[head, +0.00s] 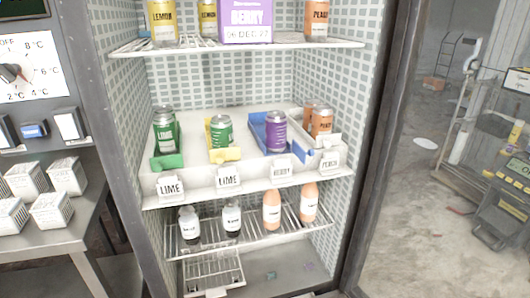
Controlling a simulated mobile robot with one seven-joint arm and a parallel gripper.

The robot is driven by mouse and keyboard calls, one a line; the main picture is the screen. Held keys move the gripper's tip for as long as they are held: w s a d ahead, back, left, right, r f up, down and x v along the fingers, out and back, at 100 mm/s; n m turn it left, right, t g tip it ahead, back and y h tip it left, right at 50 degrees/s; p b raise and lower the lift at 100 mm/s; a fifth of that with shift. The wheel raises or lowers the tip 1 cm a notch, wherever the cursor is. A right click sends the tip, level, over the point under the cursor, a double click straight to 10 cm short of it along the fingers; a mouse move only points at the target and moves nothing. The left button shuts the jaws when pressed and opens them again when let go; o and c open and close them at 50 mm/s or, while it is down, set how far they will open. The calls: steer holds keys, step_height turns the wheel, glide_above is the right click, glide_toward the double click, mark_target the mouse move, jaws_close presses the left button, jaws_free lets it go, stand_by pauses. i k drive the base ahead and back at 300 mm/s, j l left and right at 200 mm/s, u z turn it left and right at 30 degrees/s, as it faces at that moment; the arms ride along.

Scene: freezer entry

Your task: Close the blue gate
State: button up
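The freezer's middle shelf (240,183) holds several cans in lanes. A blue piece (303,157) lies at the front of the lane with the purple can (276,132), and blue also runs along that lane's left side. It is the likeliest blue gate, but I cannot tell how far open it is. A green piece (167,161) sits before the left green can (165,130). A yellow piece (225,154) sits before the second green can (221,132). My gripper is not in view.
A dark door frame (372,150) borders the opening on the right. Bottles (271,211) stand on a wire rack below. A table with white boxes (50,210) and a dial panel (30,70) are at left. Open floor (400,225) lies at right, before a metal rack.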

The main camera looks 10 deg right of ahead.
mark_target(297, 150)
steer(key=k+l+u, duration=0.2)
steer(key=l+u, duration=0.2)
steer(key=l, duration=0.25)
steer(key=k+l+u, duration=0.25)
steer(key=l, duration=0.25)
steer(key=k+l, duration=0.2)
steer(key=k+l+u, duration=0.15)
steer(key=l, duration=0.3)
steer(key=k+l, duration=0.25)
steer(key=l, duration=0.15)
steer(key=k+l, duration=0.25)
steer(key=l, duration=0.15)
steer(key=k+l, duration=0.25)
steer(key=l, duration=0.15)
steer(key=i+j+u, duration=0.1)
steer(key=i+j, duration=0.85)
steer(key=i, duration=0.1)
